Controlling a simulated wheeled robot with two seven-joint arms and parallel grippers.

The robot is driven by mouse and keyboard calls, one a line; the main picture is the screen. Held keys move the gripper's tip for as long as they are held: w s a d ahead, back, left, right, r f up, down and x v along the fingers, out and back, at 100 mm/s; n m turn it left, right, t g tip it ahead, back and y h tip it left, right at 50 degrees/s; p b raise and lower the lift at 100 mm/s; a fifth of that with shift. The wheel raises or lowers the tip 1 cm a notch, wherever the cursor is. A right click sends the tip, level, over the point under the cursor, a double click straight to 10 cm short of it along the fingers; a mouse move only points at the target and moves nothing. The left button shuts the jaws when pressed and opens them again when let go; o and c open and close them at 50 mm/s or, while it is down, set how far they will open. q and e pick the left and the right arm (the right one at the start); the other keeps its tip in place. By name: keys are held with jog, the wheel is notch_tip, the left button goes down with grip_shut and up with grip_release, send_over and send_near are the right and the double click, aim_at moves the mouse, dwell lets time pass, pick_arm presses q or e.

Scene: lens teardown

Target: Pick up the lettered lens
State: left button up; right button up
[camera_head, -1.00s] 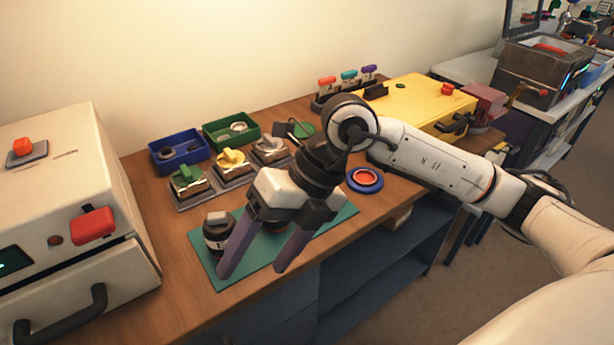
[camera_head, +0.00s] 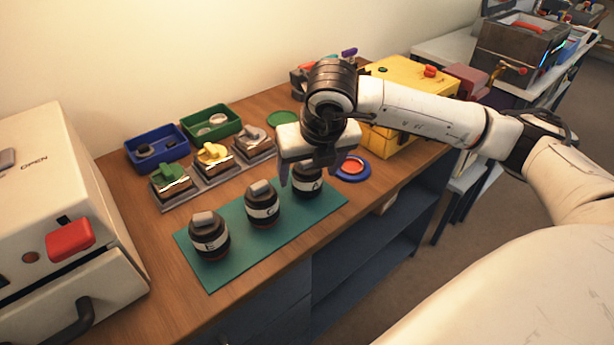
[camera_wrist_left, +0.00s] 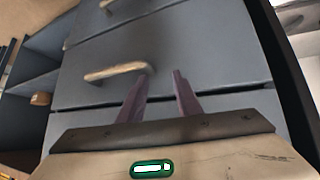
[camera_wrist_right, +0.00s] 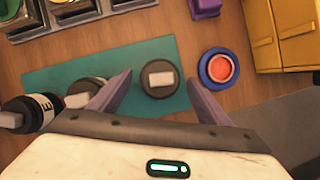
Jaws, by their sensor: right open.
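Three dark lenses with white lettered bands and grey tops stand upright on the green mat (camera_head: 222,272): one marked E (camera_head: 209,238), one that looks like C (camera_head: 262,206), and one marked A (camera_head: 308,184). My right gripper (camera_head: 309,172) is open above the A lens, which is partly hidden by it in the head view. In the right wrist view the A lens (camera_wrist_right: 158,79) shows between the spread fingers, a little beyond their tips. My left gripper (camera_wrist_left: 158,78) is open and empty, facing grey drawer fronts.
Blue (camera_head: 156,150) and green (camera_head: 211,124) bins stand at the back with small parts. Colored-handled blocks (camera_head: 213,154) stand in front of them. A blue-rimmed red disc (camera_head: 351,168) lies right of the A lens, near the yellow case (camera_head: 400,135). A white machine (camera_head: 60,190) stands left.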

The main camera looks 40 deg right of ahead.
jog(key=shift+x, duration=1.2)
jog(key=c, duration=1.1)
jog(key=shift+r, duration=0.15)
